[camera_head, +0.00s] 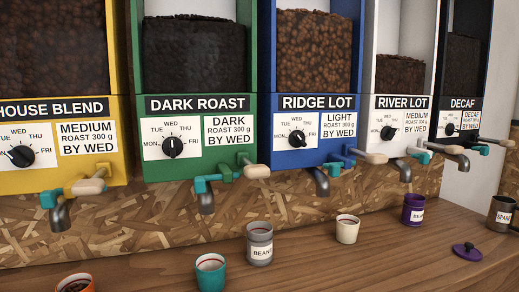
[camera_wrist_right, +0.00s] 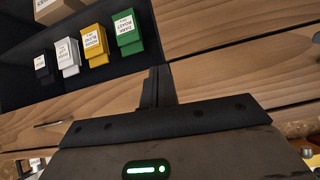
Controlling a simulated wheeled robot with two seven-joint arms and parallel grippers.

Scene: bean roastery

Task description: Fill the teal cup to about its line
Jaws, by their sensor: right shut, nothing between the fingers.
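The teal cup (camera_head: 210,275) stands upright on the counter at the bottom of the head view, below and near the green Dark Roast dispenser (camera_head: 198,104). A reddish ring shows inside its rim; I cannot make out any contents. My right gripper (camera_wrist_right: 160,85) shows in the right wrist view, shut and empty, above wooden drawer fronts. Neither gripper is in the head view.
An orange cup (camera_head: 75,284), a grey BEANS cup (camera_head: 260,243), a cream cup (camera_head: 347,229), a purple canister (camera_head: 413,208) and a purple lid (camera_head: 467,252) share the counter (camera_head: 400,265). Coloured boxes (camera_wrist_right: 95,45) sit in a dark recess in the wrist view.

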